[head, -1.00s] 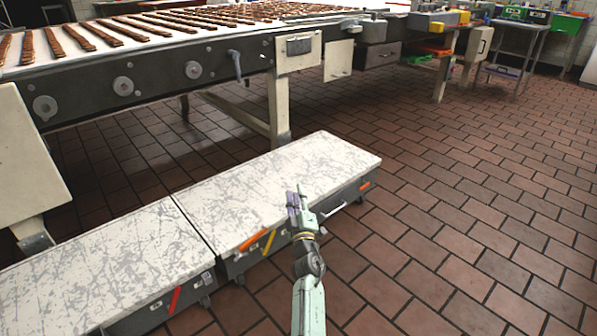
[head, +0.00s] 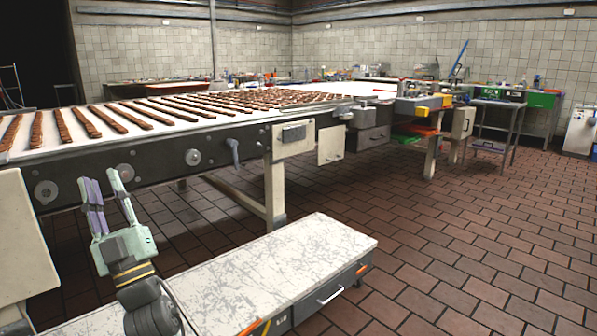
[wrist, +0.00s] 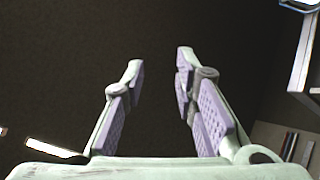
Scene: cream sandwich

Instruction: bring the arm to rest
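My gripper (head: 104,188) is raised at the lower left of the head view, fingers pointing up. It stands in front of the dark side of the conveyor table and touches nothing that I can see. In the wrist view my gripper (wrist: 160,75) has its two mint fingers with purple pads well apart. Nothing is between them. Behind them the wrist view shows mostly a dark, plain surface.
A long conveyor table (head: 140,163) carries rows of brown bars (head: 130,112). A low bench with a scratched white top (head: 290,262) stands in front of it. The brick-tiled floor (head: 450,240) to the right is clear.

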